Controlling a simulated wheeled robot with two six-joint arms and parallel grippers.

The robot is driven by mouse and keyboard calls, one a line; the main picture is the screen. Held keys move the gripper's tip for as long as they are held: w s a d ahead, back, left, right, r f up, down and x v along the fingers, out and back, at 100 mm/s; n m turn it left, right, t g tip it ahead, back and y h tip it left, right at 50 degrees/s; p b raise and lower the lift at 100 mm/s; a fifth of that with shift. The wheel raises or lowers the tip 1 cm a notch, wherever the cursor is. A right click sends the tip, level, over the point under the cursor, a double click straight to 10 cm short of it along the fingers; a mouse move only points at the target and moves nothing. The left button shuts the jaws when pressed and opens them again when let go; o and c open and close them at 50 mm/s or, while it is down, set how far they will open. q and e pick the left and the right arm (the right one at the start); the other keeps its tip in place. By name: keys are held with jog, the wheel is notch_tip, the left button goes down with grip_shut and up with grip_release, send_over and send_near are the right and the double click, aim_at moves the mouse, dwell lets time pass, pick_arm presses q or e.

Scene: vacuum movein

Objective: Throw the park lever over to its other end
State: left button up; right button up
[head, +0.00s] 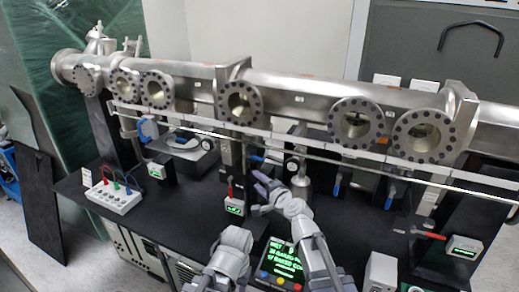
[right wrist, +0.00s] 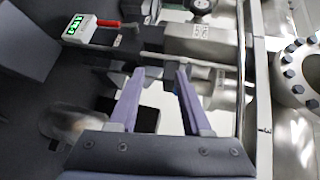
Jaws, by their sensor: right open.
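No lever carries a readable park label, so I cannot tell for sure which one is the park lever. A red-handled lever (head: 230,187) stands upright by a small green-lit display box (head: 235,207), just left of my right gripper (head: 264,187). In the right wrist view a red handle (right wrist: 108,23) lies beside a green-lit box (right wrist: 80,30), beyond the fingers. My right gripper (right wrist: 157,92) is open, with nothing visible between its purple fingertips. It is apart from the red handle. Another red lever (head: 430,236) lies sideways at the right.
A steel beam pipe (head: 300,98) with round flanged ports runs across above the black table (head: 185,215). A long rail (head: 290,135) hangs below it. Blue handles (head: 337,186) hang to the right. A white switch box (head: 114,196) stands left, and a screen (head: 284,262) in front.

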aim_at(259, 160)
jog(key=w+d+r+m+t+h, duration=0.1)
jog(key=w+d+r+m+t, duration=0.1)
jog(key=d+r+m, duration=0.1)
jog(key=shift+b+x, duration=0.3)
jog(key=shift+x, duration=3.65)
jog(key=shift+d, duration=0.1)
grip_shut()
jog(key=shift+f, duration=0.1)
